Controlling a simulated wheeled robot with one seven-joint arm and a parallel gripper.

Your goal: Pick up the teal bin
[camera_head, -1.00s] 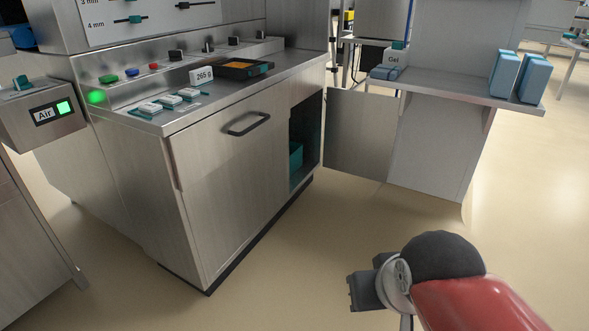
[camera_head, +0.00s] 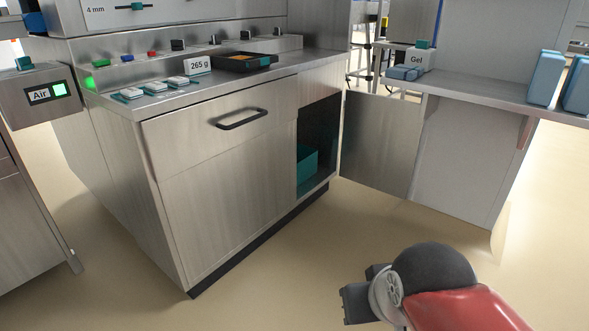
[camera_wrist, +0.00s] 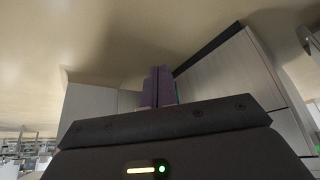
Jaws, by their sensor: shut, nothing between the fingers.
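The teal bin (camera_head: 307,164) sits inside the open right-hand compartment of the steel cabinet. Only part of it shows; the cabinet front hides the rest. My gripper (camera_head: 352,290) is in the lower right of the head view, out in front of the cabinet, apart from the bin and lower in the picture. In the wrist view my gripper's fingers (camera_wrist: 158,85) are together with nothing between them. A thin teal strip (camera_wrist: 178,92) shows just right of the fingers, too small to identify for certain.
The compartment door (camera_head: 378,145) stands open to the right. A closed cabinet front with a black handle (camera_head: 242,119) is left of the opening. The counter holds a black tray (camera_head: 243,65) and a 265 g sign (camera_head: 198,66). A shelf (camera_head: 480,94) with blue boxes juts out at right. Floor in front is clear.

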